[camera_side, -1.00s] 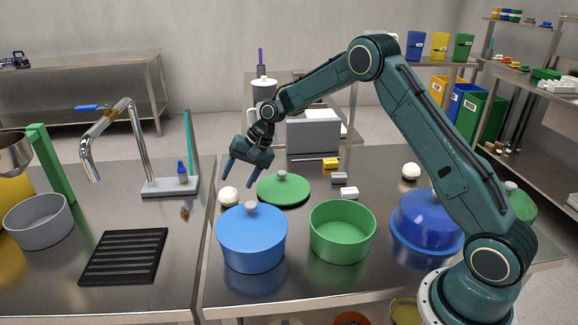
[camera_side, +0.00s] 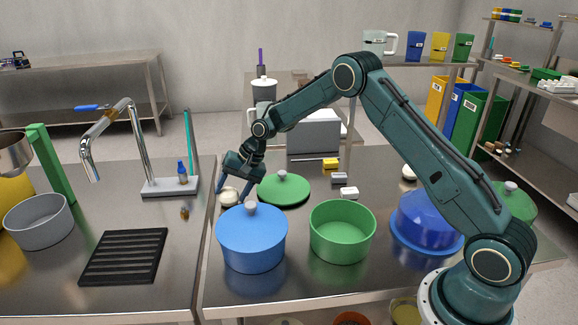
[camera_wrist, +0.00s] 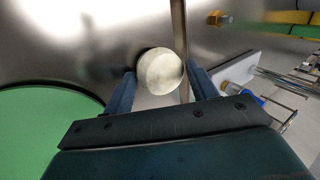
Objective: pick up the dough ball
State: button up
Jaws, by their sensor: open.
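The dough ball (camera_side: 228,196) is pale and round and sits on the steel table near its left edge, behind the blue pot. In the wrist view the dough ball (camera_wrist: 160,71) lies ahead of and between the fingertips. My gripper (camera_side: 230,194) is lowered over the ball with its blue fingers spread, one to each side. In the wrist view my gripper (camera_wrist: 160,80) is open, and I cannot tell whether a finger touches the ball. A second pale ball (camera_side: 409,172) is partly hidden behind my arm at the right.
A blue lidded pot (camera_side: 252,240) stands just in front of the ball. A green lid (camera_side: 284,188) lies to its right, and an open green pot (camera_side: 342,232) stands farther right. The gap to the left table (camera_side: 100,205) runs close by the ball.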

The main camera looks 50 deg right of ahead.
aim_at(233, 189)
jog(key=c, duration=0.8)
jog(key=shift+r, duration=0.2)
notch_tip(233, 189, up, 20)
jog(key=shift+f, duration=0.15)
dwell(0.7)
